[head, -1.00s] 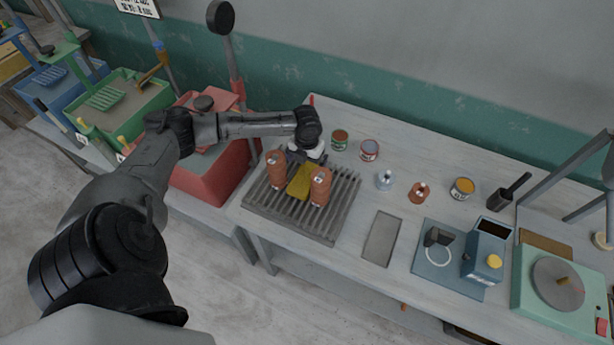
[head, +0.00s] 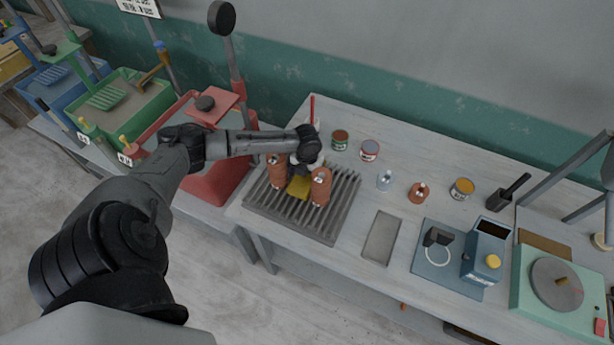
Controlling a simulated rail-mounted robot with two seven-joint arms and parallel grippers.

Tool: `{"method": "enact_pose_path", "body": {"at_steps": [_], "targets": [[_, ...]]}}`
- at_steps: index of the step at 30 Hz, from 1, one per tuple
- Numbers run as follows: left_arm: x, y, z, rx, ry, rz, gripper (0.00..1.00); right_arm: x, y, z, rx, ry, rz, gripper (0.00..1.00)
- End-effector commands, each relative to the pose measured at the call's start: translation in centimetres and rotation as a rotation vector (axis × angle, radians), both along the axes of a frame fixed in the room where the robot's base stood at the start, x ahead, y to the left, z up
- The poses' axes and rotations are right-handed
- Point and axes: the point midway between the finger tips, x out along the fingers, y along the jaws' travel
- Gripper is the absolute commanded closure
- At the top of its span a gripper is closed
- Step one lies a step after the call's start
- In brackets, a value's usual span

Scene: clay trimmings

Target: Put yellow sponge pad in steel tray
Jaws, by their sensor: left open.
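The yellow sponge pad (head: 299,188) lies on the ribbed grey rack, between two orange-brown bottles. The shallow grey steel tray (head: 381,238) lies on the bench to the right of the rack and looks empty. My left gripper (head: 298,174) is open at the back end of the pad, over the rack. Its fingers are small and partly hidden by the wrist and bottles, so I cannot tell whether they touch the pad. My right gripper is not in view.
The left bottle (head: 276,171) and right bottle (head: 321,187) stand close to the pad on the ribbed rack (head: 340,208). Cans (head: 369,150) stand behind. A blue container (head: 484,252) stands farther right. The bench between rack and tray is clear.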

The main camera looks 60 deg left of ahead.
Motion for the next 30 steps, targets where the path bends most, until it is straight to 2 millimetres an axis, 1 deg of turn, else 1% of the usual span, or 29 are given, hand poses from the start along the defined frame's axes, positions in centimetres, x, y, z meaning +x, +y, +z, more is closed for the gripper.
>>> {"method": "enact_pose_path", "body": {"at_steps": [1,2,17,25,30], "targets": [[0.0,0.0,0.0,0.0,0.0,0.0,0.01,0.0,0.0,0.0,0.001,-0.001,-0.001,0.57],[0.0,0.0,0.0,0.0,0.0,0.0,0.04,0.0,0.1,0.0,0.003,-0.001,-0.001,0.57],[0.0,0.0,0.1,0.0,-0.001,0.0,0.52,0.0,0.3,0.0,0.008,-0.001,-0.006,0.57],[0.1,0.0,0.3,0.0,-0.001,0.0,0.53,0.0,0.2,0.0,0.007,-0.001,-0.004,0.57],[0.1,0.1,1.4,0.002,-0.004,-0.001,0.53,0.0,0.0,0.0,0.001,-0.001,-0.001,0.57]]}}
